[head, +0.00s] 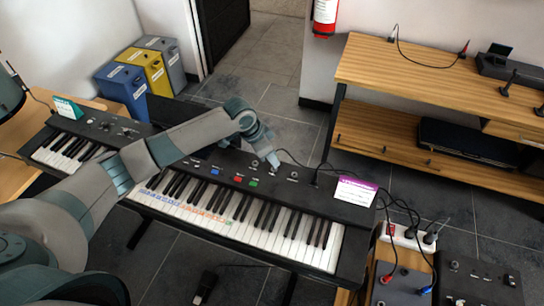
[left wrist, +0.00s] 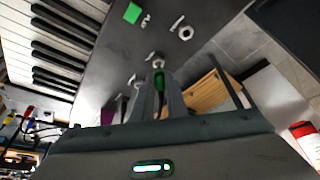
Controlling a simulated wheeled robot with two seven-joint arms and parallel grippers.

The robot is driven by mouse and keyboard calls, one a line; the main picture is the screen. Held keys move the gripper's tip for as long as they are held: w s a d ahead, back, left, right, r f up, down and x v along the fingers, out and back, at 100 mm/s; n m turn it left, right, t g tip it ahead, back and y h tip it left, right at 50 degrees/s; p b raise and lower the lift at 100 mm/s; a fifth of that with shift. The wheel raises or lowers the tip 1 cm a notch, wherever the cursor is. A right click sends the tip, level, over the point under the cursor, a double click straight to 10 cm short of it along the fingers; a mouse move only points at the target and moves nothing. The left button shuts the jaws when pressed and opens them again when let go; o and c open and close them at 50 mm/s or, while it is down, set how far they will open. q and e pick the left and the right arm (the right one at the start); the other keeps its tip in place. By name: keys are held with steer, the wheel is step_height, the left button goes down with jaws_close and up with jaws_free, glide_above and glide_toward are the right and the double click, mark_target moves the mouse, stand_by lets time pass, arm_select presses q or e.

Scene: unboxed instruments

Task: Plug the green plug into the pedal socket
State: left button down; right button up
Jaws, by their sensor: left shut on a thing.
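My left gripper (head: 274,160) reaches over the back panel of the black keyboard (head: 215,172), its fingers pointing down. In the left wrist view, my left gripper (left wrist: 160,92) is shut on the green plug (left wrist: 158,77), whose pale tip points toward the panel. Ring-shaped sockets show on the panel: one (left wrist: 185,32) beyond the plug, and another close by the plug's tip. I cannot read which label marks the pedal socket. I cannot tell whether the tip touches or enters a socket. In the head view the fingers hide the plug. My right gripper is not in view.
A white and purple card (head: 355,191) stands at the keyboard's right end, near dark cables. A power strip (head: 408,238) and boxes with plugs lie at lower right. A wooden shelf (head: 440,88) stands behind. Another keyboard (head: 88,135) is at left.

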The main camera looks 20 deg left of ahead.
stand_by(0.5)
arm_select(q)
steer(key=shift+p, duration=0.75)
stand_by(0.8)
steer(key=shift+f+b, duration=0.55)
steer(key=shift+f, duration=0.5)
stand_by(0.7)
steer(key=shift+s+f, duration=0.15)
stand_by(0.3)
steer(key=c, duration=1.9)
jaws_free()
steer(key=shift+o, duration=1.2)
steer(key=shift+f, duration=0.1)
steer(key=shift+r, duration=0.2)
